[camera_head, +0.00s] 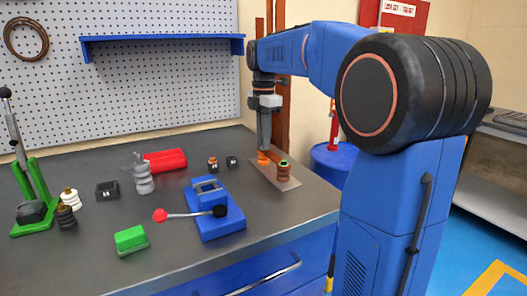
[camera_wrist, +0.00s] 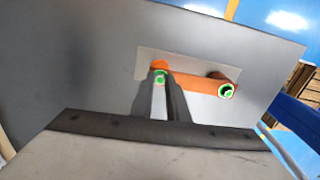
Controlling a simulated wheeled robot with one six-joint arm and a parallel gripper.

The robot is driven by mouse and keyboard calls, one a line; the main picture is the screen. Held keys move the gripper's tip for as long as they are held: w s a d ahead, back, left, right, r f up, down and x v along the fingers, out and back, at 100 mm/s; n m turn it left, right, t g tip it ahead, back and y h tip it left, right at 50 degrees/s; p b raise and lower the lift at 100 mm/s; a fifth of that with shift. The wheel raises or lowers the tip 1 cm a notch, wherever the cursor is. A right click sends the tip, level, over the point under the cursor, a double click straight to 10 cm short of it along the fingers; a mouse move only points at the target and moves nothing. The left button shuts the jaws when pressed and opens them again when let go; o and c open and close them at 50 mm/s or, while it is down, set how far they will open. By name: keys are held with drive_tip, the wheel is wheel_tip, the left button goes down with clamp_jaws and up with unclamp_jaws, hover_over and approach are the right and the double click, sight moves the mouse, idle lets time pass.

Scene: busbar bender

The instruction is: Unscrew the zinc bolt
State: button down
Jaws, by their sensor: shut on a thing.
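My gripper (camera_head: 264,147) points straight down over the small grey plate (camera_head: 287,183) at the right end of the bench. In the wrist view, my gripper (camera_wrist: 160,82) is shut on a small green-marked piece at the left end of an orange bar (camera_wrist: 195,83). I take this piece to be the zinc bolt (camera_wrist: 160,77); the fingers hide most of it, and its metal colour does not show. A brown ribbed post (camera_head: 283,172) with a green top stands at the bar's other end.
A blue bender (camera_head: 217,228) with a red-knobbed lever stands left of the plate. A blue drum (camera_head: 330,160) is beyond the bench edge.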

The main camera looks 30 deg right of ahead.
drive_tip(key=n, duration=0.5)
drive_tip(key=shift+n, duration=0.3)
drive_tip(key=n, duration=0.5)
idle(0.4)
drive_tip(key=c, duration=2)
unclamp_jaws()
drive_tip(key=m, duration=0.5)
drive_tip(key=shift+m, duration=0.3)
